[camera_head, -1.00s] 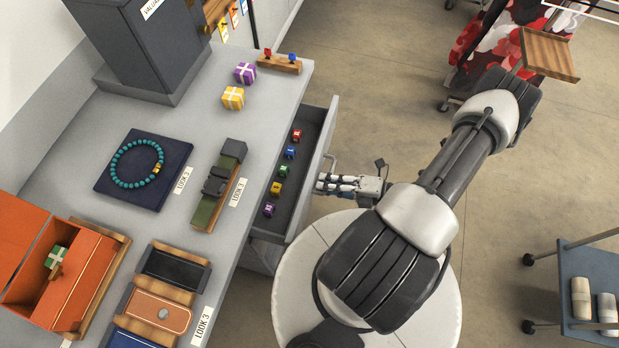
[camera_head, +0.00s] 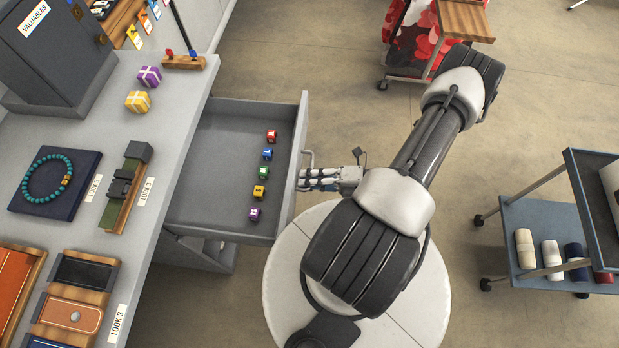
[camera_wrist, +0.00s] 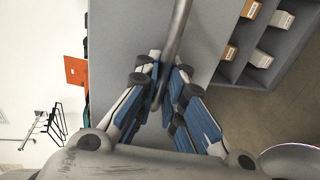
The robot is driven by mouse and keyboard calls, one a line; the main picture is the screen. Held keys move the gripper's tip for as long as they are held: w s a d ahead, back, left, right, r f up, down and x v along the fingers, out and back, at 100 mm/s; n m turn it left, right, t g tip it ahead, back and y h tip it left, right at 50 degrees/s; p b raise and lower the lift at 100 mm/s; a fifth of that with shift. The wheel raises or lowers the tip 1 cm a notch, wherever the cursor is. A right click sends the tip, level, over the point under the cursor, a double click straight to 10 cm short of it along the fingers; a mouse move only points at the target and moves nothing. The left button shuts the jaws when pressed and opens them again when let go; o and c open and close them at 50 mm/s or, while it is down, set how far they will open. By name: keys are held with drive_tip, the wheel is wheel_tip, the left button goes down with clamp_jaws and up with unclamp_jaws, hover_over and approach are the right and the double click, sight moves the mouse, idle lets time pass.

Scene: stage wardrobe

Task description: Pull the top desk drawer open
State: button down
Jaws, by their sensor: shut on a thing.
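The top desk drawer (camera_head: 215,185) is grey and stands well out from the desk (camera_head: 170,110). Several small coloured dice-like cubes (camera_head: 263,172) lie in a row on its floor near the front panel. My gripper (camera_head: 308,178) is at the outer face of the drawer front, shut on the bar handle (camera_head: 304,160). In the wrist view the fingers (camera_wrist: 166,92) close around the grey handle bar (camera_wrist: 178,35), which runs up out of the picture. Part of the handle is hidden by the fingers.
On the desk top are a dark safe (camera_head: 60,60), gift boxes (camera_head: 138,101), a bead necklace on a dark pad (camera_head: 75,205) and a belt. A blue cart (camera_head: 515,215) with rolls stands at the right.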

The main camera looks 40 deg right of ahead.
idle(0.3)
drive_tip(key=c, duration=2)
unclamp_jaws()
drive_tip(key=v, duration=1.2)
